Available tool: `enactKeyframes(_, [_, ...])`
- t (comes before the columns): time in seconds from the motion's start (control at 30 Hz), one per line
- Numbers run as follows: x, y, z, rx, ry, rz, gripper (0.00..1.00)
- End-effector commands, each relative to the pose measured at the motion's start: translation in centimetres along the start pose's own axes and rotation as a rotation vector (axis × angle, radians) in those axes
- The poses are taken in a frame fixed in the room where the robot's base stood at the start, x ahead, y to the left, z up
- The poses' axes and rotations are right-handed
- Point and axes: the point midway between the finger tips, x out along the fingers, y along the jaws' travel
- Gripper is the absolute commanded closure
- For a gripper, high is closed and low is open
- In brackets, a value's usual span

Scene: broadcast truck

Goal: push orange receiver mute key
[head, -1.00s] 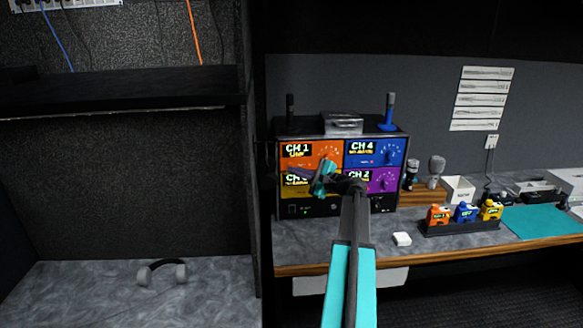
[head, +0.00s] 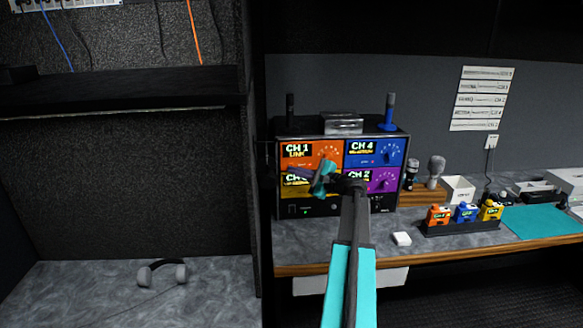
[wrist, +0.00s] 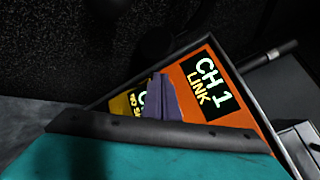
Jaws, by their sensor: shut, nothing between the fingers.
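The orange receiver (head: 297,152) is the upper left panel of a four-panel unit, with a lit "CH 1 LINK" display and a dial at its right. It also shows tilted in the wrist view (wrist: 205,80). My gripper (head: 299,173) is in front of the unit's left half, around the border between the orange panel and the yellow one below. Its fingers (wrist: 162,98) are shut and empty, overlapping the yellow panel and the orange panel's edge in the wrist view. I cannot make out the mute key; my gripper covers part of the panels. Contact cannot be told.
The yellow receiver (head: 297,191) is below, the blue receiver (head: 374,153) to the right and the purple one (head: 384,180) below that. Two microphones stand on top. Orange, blue and yellow packs sit in a dark tray (head: 460,229). A dark partition (head: 254,150) is left.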

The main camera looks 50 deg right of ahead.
Motion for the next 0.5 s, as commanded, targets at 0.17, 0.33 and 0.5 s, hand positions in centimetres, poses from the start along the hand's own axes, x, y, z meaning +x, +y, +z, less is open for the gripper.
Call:
enactKeyframes(0.17, [0.31, -0.19, -0.22, 0.000, 0.000, 0.000, 1.00])
enactKeyframes(0.33, [0.64, -0.41, -0.43, 0.000, 0.000, 0.000, 1.00])
enactKeyframes(0.5, [0.72, -0.46, -0.43, 0.000, 0.000, 0.000, 1.00])
